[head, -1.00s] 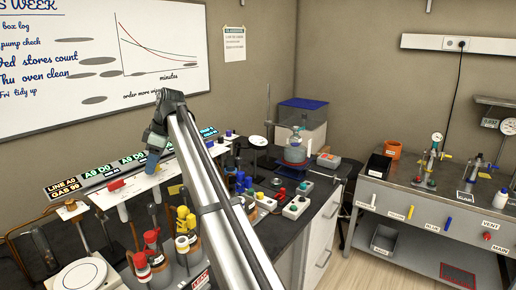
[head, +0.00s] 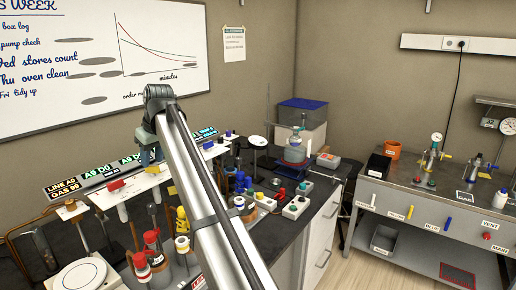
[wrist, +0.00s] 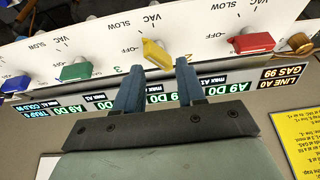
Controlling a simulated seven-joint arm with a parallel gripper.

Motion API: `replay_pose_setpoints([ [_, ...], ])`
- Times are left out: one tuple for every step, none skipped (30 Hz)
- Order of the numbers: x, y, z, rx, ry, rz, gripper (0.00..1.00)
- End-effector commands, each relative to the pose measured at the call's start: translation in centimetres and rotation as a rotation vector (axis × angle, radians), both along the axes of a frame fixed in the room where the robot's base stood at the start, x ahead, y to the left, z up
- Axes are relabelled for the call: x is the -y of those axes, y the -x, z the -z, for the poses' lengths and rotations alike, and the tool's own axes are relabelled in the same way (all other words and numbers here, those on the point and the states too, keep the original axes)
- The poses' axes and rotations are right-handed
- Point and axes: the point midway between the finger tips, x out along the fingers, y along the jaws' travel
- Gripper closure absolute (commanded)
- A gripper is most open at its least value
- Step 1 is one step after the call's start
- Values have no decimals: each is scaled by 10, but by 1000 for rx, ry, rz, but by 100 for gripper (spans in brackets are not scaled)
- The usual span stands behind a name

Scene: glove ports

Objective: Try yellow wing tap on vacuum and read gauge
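The yellow wing tap (wrist: 156,54) sits on the white panel (wrist: 108,48) in the wrist view, in line with the gap between my fingertips. My gripper (wrist: 159,66) is open, with one blue finger towards each side of the tap. I cannot tell whether the fingers touch it. Tap marks read OFF, SLOW and VAC; its exact setting is unclear. Lit readouts (wrist: 163,97) run along the panel edge, partly hidden by my fingers; some read A9 D0.
A red tap (wrist: 252,42) and a green tap (wrist: 75,71) flank the yellow one; a blue tap (wrist: 15,84) is farther left. Bottles and red-topped items (head: 152,238) crowd the bench below. A round dial gauge (head: 436,137) stands on the right bench.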

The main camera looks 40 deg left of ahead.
Motion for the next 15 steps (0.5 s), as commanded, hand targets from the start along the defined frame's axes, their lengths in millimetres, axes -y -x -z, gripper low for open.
replay_pose_setpoints([
  [3, 0, -8, 0, 0, -1, 61],
  [5, 0, -13, 0, 0, -1, 61],
  [7, -1, -19, 0, -1, -1, 61],
  [9, -1, -23, 0, -1, -1, 61],
  [11, -1, -28, 1, -1, -2, 61],
  [13, -1, -33, 1, 0, -2, 61],
  [15, -1, -38, 0, 0, -2, 61],
  [17, -1, -42, 0, 0, -2, 61],
  [20, -1, -49, 1, -1, -3, 61],
  [21, -1, -53, 1, -1, -3, 61],
  [23, -1, -57, 1, -1, -3, 61],
  [26, -1, -63, 0, 0, -3, 61],
  [27, -1, -67, 0, 0, -3, 61],
  [29, -1, -72, 0, 0, -3, 61],
  [32, -1, -78, 1, -1, -4, 61],
])
